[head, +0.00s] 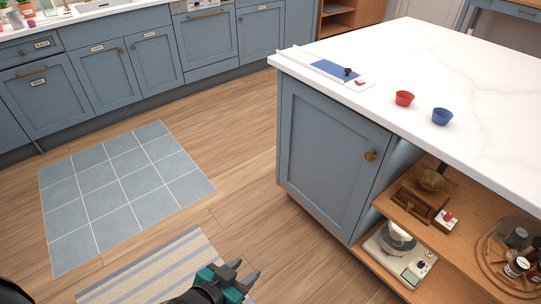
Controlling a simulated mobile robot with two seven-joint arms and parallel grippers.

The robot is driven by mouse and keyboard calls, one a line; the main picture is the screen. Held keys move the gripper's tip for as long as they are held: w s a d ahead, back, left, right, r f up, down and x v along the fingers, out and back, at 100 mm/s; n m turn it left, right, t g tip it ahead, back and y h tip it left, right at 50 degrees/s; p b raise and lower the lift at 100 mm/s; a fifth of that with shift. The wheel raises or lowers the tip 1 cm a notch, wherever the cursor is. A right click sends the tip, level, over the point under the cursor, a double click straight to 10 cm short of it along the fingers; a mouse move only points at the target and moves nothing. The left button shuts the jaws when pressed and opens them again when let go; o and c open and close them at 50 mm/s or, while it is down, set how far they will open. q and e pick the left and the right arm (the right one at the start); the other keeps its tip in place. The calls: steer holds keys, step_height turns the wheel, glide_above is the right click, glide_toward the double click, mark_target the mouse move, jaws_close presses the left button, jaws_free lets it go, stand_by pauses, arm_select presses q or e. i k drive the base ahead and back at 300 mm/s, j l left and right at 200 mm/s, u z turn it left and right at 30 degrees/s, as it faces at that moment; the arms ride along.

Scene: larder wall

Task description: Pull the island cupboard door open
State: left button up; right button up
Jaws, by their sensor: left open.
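The island cupboard door (327,155) is a blue-grey panel on the end of the white-topped island. A round brass knob (370,156) sits near its upper right edge. The door looks closed or nearly so; a pale strip shows to the right of its edge. My left gripper (246,275) is at the bottom of the view, low over the floor and left of the island. Its grey fingers are apart with nothing between them, well away from the knob. My right gripper is not in view.
Open shelves (457,242) with a scale (398,252) lie right of the door. Floor beside the door is clear; a striped rug (150,275) lies left.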

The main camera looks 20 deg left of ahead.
mark_target(332, 156)
steer(key=u, duration=0.3)
steer(key=i+l+u, duration=0.35)
steer(key=u, duration=0.15)
steer(key=i+l+u, duration=0.2)
steer(key=l+u, duration=0.25)
